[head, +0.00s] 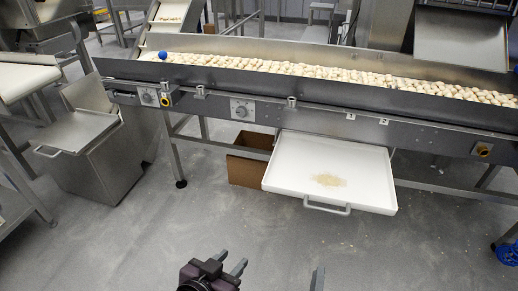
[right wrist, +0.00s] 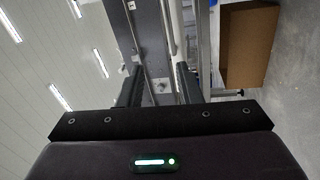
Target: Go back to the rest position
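My left gripper (head: 231,261) shows at the bottom middle of the head view, above the grey floor, with its two fingers apart and nothing between them. A single grey finger to its right (head: 318,279) appears to be part of my right gripper; the rest is cut off by the bottom edge. In the right wrist view my right gripper (right wrist: 160,85) has two dark fingers spread apart with nothing held. Both grippers are clear of the conveyor (head: 330,100).
The conveyor carries filled pasta (head: 350,77) and a blue ball (head: 163,55). A white tray (head: 280,175) with crumbs juts out below it, beside a cardboard box (head: 247,170). A steel bin (head: 100,160) stands left. The floor in front is clear.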

